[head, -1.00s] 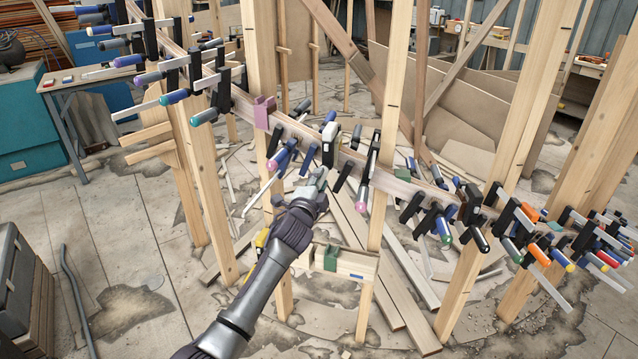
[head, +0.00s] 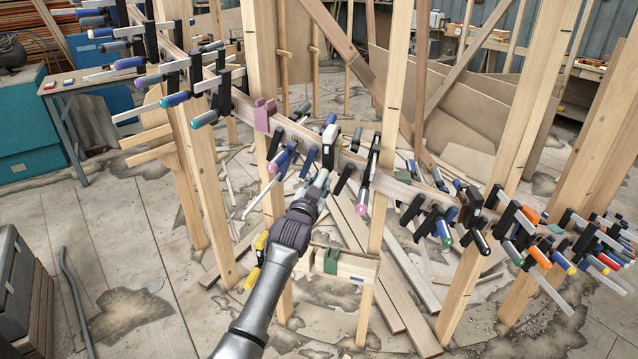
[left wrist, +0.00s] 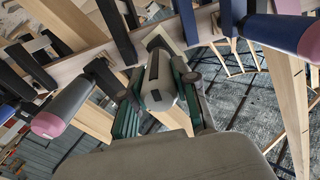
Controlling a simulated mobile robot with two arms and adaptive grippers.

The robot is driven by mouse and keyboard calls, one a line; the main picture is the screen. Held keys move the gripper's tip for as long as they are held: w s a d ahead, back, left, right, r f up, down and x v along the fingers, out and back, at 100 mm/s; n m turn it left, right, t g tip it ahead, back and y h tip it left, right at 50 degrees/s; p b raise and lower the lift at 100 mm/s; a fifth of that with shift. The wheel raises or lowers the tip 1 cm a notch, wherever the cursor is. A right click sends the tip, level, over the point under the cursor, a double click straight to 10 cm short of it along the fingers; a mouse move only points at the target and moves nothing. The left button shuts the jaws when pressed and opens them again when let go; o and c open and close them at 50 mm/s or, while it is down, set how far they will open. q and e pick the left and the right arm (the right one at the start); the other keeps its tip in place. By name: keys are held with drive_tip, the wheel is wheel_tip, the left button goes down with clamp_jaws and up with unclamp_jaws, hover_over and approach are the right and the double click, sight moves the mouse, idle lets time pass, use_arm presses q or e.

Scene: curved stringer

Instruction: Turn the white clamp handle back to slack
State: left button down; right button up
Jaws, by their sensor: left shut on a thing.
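The white clamp (head: 329,146) sits on the curved wooden stringer, near the middle of the head view. Its upper part is pale with a dark bar beside it. My left gripper (head: 317,186) reaches up to it from below and is shut on its handle. In the left wrist view the white handle (left wrist: 163,84) lies between the green-sided fingers of my left gripper (left wrist: 160,100). The fingers and wrist hide much of the handle in the head view. My right gripper is in neither view.
The stringer (head: 402,184) runs between upright posts and carries many other clamps. A blue-handled clamp (head: 284,158) is close on the left and a pink-tipped clamp (head: 363,196) close on the right. A low wooden crosspiece (head: 345,265) stands below my wrist.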

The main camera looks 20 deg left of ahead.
use_arm(q)
drive_tip(key=shift+n, duration=1)
drive_tip(key=c, duration=0.9)
unclamp_jaws()
drive_tip(key=shift+o, duration=0.2)
drive_tip(key=shift+s, duration=0.1)
drive_tip(key=s, duration=1.2)
drive_tip(key=shift+d, duration=0.1)
